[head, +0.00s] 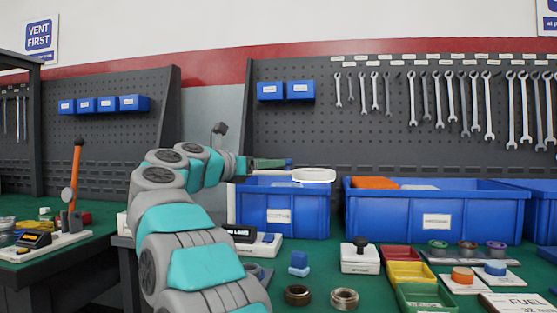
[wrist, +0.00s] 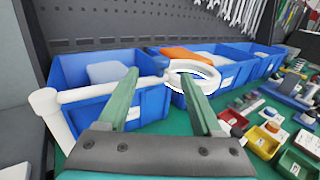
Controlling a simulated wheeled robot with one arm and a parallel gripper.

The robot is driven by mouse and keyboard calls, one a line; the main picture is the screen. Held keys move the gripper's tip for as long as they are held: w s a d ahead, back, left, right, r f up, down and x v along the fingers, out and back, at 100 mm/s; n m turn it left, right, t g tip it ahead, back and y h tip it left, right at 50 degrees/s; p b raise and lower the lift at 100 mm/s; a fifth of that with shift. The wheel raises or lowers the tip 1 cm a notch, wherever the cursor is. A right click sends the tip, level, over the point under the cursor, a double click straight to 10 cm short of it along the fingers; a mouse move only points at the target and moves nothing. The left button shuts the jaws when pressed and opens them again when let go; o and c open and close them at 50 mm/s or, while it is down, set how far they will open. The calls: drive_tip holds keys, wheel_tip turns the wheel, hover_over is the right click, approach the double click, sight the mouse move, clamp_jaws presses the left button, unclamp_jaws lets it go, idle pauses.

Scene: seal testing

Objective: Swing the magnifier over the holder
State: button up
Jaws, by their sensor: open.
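The magnifier is a white ring on a white arm and post. Its ring (head: 314,175) hangs in front of the blue bins at the back of the bench. In the wrist view the ring (wrist: 212,76) is just beyond my right fingertip, and its arm runs left to the post (wrist: 50,112). My gripper (head: 291,163) is open, with green fingers; in the wrist view (wrist: 160,80) the magnifier's arm crosses the gap between the fingertips. I cannot tell whether they touch it. A small blue block piece (head: 298,262) sits on the green bench; I cannot tell which item is the holder.
Blue bins (head: 436,222) line the back of the bench. A white block with a black knob (head: 360,259), two metal rings (head: 344,298) and small coloured trays (head: 408,273) stand in front. A pegboard with wrenches (head: 412,98) rises behind. Some green bench top is clear between them.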

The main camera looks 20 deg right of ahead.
sight(287, 161)
drive_tip(key=p+x, duration=0.1)
drive_tip(key=x, duration=0.6)
drive_tip(key=shift+s+r, duration=0.1)
drive_tip(key=shift+s, duration=0.1)
drive_tip(key=shift+w+d, duration=0.2)
drive_tip(key=shift+d, duration=0.1)
drive_tip(key=shift+c, duration=0.2)
clamp_jaws()
idle(0.7)
